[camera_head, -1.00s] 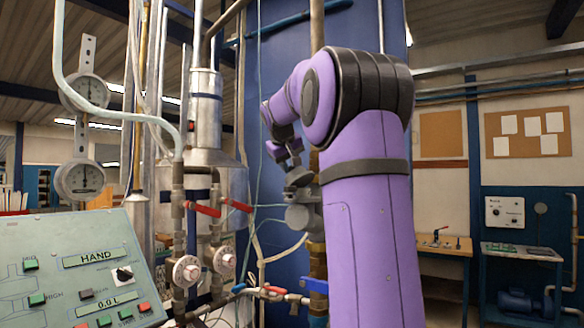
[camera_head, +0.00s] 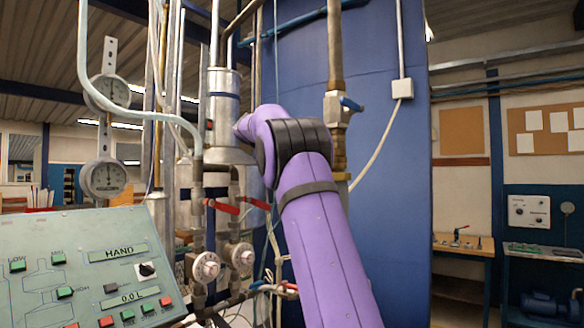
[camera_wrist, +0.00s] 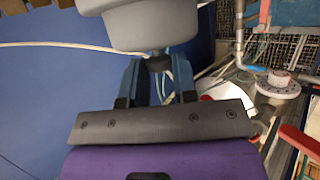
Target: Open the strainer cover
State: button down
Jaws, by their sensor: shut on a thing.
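In the wrist view, a rounded grey housing (camera_wrist: 150,22), which looks like the strainer cover, fills the top middle. A short dark stub (camera_wrist: 158,62) sticks out from its lower side. My gripper (camera_wrist: 158,70) has its two blue fingers on either side of this stub and is shut on it, close against the housing. The hinge or far side of the cover is not visible. In the head view, my purple arm (camera_head: 315,220) reaches toward the pipework and hides my gripper and the strainer.
A brass pipe with a blue-handled valve (camera_head: 338,108) stands before the blue tank (camera_head: 375,140). Red-handled valves (camera_head: 225,208) and round meters (camera_head: 207,267) stand left of my arm. A control panel (camera_head: 85,270) is at the lower left. A white cable crosses the wrist view.

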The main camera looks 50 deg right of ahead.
jog(key=shift+w+f+g, duration=0.3)
jog(key=shift+w+g, duration=0.05)
jog(key=shift+g, duration=0.05)
dwell(0.4)
jog(key=c, duration=0.9)
grip_release()
jog(key=shift+c, duration=0.2)
jog(key=v, duration=1)
jog(key=shift+w+a, duration=0.15)
jog(key=shift+a, duration=0.25)
jog(key=shift+r, duration=0.15)
jog(key=shift+c, duration=0.5)
